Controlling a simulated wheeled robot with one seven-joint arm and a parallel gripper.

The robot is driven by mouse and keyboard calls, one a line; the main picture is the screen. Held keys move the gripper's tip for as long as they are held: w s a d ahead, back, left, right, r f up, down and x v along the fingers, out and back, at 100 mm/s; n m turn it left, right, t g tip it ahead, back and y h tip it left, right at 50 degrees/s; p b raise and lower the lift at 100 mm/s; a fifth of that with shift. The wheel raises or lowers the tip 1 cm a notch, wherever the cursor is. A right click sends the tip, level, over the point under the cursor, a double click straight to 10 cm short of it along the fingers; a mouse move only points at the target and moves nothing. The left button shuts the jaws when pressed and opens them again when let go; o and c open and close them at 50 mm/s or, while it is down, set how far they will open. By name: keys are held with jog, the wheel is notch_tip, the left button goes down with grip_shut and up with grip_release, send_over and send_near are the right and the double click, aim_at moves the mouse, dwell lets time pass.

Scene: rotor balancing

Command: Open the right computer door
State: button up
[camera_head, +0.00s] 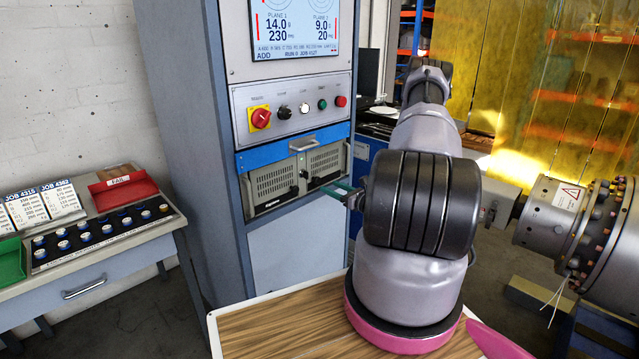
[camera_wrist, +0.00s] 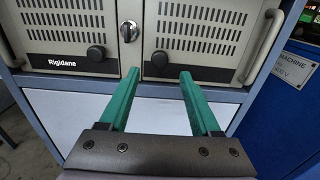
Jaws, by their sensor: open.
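The computer's right door (camera_wrist: 205,35) is a beige slotted panel with a round black knob (camera_wrist: 160,59) at its lower left. It looks shut, level with the left door (camera_wrist: 65,35), which is marked Rigidane and has its own black knob. A key lock (camera_wrist: 129,31) sits between them. In the head view the right door (camera_head: 326,160) is in the grey cabinet under a blue strip. My gripper (camera_wrist: 160,75) is open and empty, its green fingers pointing at the door's lower edge, either side of the knob in the picture. It also shows in the head view (camera_head: 336,188), partly hidden by my arm.
A metal handle (camera_wrist: 264,45) stands out at the door's right side. Above the computer are a red rotary switch (camera_head: 260,117) and several buttons. A side table (camera_head: 110,245) with trays is at left. A large rotor (camera_head: 580,230) is at right.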

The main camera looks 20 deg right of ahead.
aim_at(319, 181)
jog(key=x, duration=0.6)
jog(key=shift+w+a, duration=0.1)
jog(key=shift+w, duration=0.2)
grip_shut()
dwell(1.1)
